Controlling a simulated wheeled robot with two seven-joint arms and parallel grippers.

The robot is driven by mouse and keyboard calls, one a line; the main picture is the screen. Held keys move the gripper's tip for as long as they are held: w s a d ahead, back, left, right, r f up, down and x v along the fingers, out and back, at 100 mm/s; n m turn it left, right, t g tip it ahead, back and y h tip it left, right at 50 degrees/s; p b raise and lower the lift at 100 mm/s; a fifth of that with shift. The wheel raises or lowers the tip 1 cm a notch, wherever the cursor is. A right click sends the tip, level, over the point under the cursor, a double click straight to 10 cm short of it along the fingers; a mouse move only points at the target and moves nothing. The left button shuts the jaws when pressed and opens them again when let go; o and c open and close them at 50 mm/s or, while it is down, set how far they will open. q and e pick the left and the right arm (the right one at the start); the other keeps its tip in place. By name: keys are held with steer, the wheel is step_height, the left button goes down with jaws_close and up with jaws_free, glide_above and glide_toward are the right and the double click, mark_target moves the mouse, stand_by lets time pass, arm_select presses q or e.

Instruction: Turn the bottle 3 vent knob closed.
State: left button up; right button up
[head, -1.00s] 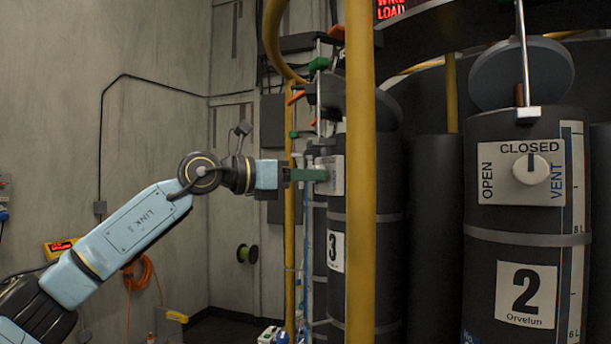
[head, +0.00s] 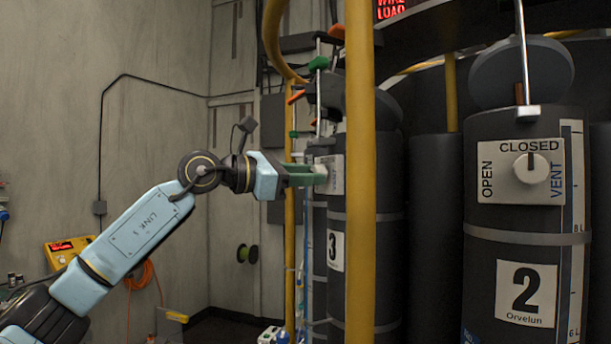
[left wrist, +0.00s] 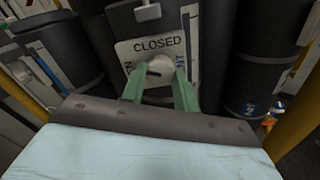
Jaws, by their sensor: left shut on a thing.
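Bottle 3 (head: 336,250) is a dark cylinder partly hidden behind a yellow post. Its pale vent plate (head: 338,172) faces left in the head view. In the left wrist view the plate (left wrist: 127,50) has CLOSED along its top; the side words are partly covered by my fingers. The round pale vent knob (left wrist: 160,66) sits between the green fingers of my left gripper (left wrist: 160,76), which is shut on it. The head view also shows my left gripper (head: 316,175) at the plate. I cannot tell clearly where the knob's mark points. My right gripper is not in view.
A yellow post (head: 360,200) stands upright just in front of bottle 3, close to my left gripper. Bottle 2 (head: 485,270) stands to the right with its own vent knob. A yellow box (head: 68,250) is at the left.

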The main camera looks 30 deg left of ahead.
arm_select(q)
steer(key=m+p, duration=0.1)
steer(key=m, duration=1.2)
steer(key=shift+r, duration=0.1)
steer(key=shift+m, duration=0.3)
steer(key=o, duration=1)
steer(key=shift+a, duration=0.1)
steer(key=b+v, duration=0.4)
steer(key=v, duration=0.9)
steer(key=shift+s+a, duration=0.1)
